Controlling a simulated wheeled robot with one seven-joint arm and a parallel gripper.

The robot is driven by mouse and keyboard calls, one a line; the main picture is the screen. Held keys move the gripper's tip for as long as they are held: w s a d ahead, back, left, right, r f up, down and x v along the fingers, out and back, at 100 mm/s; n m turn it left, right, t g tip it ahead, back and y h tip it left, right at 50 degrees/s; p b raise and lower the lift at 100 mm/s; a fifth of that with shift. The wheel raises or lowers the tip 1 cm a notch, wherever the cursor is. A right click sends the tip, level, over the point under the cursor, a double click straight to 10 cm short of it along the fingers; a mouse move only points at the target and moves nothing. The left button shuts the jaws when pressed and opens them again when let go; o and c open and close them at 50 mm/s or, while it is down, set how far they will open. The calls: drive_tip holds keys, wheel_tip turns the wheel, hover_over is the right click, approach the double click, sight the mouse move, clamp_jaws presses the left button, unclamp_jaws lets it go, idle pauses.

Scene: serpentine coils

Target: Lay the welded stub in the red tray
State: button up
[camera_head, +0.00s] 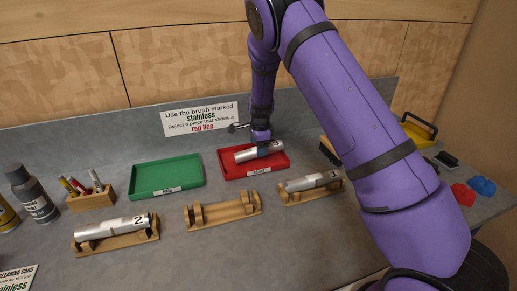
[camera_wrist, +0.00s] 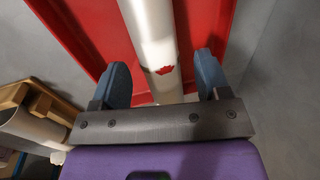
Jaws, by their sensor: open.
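The welded stub (camera_head: 245,155), a silvery tube, lies in the red tray (camera_head: 228,174), its right part close under my gripper (camera_head: 262,143). In the wrist view the stub (camera_wrist: 148,30) runs between the two blue fingers of my gripper (camera_wrist: 163,70), with a visible gap on each side, so the jaws are open and not clasping it. A red mark shows on the stub's surface. The red tray (camera_wrist: 75,38) lies beneath it. The stub's near end is hidden behind the gripper body.
A green tray (camera_head: 166,173) is to the left. Wooden cradles stand in front: the left holds a tube marked 2 (camera_head: 110,228), the middle cradle (camera_head: 222,210) is empty, the right holds another tube (camera_head: 312,181). A sign (camera_head: 200,118) stands behind.

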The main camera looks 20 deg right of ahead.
wheel_tip(320, 180, up, 12)
drive_tip(key=s, duration=0.2)
drive_tip(key=s+d+r+n+t+y, duration=0.1)
drive_tip(key=s+d+r+n+y, duration=0.15)
drive_tip(key=s+r+n, duration=1.15)
drive_tip(key=s+r+n+t+h, duration=0.1)
drive_tip(key=s+r, duration=0.3)
drive_tip(key=s, duration=1.1)
drive_tip(key=s+d+r+n+t+h, duration=0.1)
drive_tip(key=s+r+n, duration=0.2)
drive_tip(key=s, duration=1.2)
drive_tip(key=shift+d+r, duration=0.2)
drive_tip(key=shift+r, duration=0.5)
drive_tip(key=shift+h, duration=0.25)
